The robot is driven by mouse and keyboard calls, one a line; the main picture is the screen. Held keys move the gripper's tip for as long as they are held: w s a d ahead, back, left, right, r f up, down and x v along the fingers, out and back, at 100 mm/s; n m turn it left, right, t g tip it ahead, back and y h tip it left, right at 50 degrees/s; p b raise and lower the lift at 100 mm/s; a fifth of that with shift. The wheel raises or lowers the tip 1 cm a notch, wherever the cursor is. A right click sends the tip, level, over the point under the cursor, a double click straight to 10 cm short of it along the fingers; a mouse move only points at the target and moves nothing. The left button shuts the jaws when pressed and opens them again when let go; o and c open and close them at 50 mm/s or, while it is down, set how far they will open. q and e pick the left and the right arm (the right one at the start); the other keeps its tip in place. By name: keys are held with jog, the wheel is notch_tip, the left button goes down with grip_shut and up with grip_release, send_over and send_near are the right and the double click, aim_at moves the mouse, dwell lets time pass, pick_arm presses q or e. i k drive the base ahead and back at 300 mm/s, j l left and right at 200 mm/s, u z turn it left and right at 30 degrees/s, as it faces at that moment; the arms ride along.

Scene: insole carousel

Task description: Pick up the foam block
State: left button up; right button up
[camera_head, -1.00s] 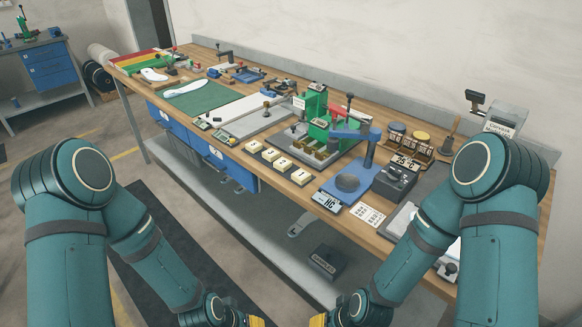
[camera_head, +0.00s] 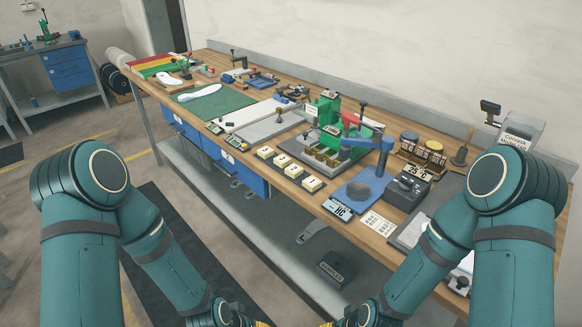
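Several small cream blocks with dark markings stand in a row along the front edge of the workbench: one (camera_head: 265,152), a second (camera_head: 282,160), a third (camera_head: 294,171) and the rightmost (camera_head: 312,184). They look like possible foam blocks, but I cannot tell which item is the foam block. My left gripper (camera_head: 262,323) and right gripper (camera_head: 327,324) show only as yellow bits at the bottom edge, low in front of the bench and well away from the blocks. Their fingers are mostly cut off, and nothing held is visible.
The wooden workbench (camera_head: 375,245) runs diagonally across the view. A blue press (camera_head: 372,182) and a dark control box (camera_head: 407,188) stand right of the blocks. A green machine (camera_head: 330,125) stands behind. A green mat (camera_head: 210,103) lies farther left. A dark box (camera_head: 335,270) sits on the lower shelf.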

aim_at(283, 161)
jog(key=z, duration=0.6)
jog(key=i+j+z, duration=0.1)
jog(key=j+z, duration=0.7)
jog(key=z, duration=0.15)
jog(key=j+z, duration=0.2)
jog(key=j, duration=0.3)
jog(key=k+j+z, duration=0.2)
jog(key=j, duration=0.25)
jog(key=i+j, duration=0.05)
jog(key=i, duration=0.05)
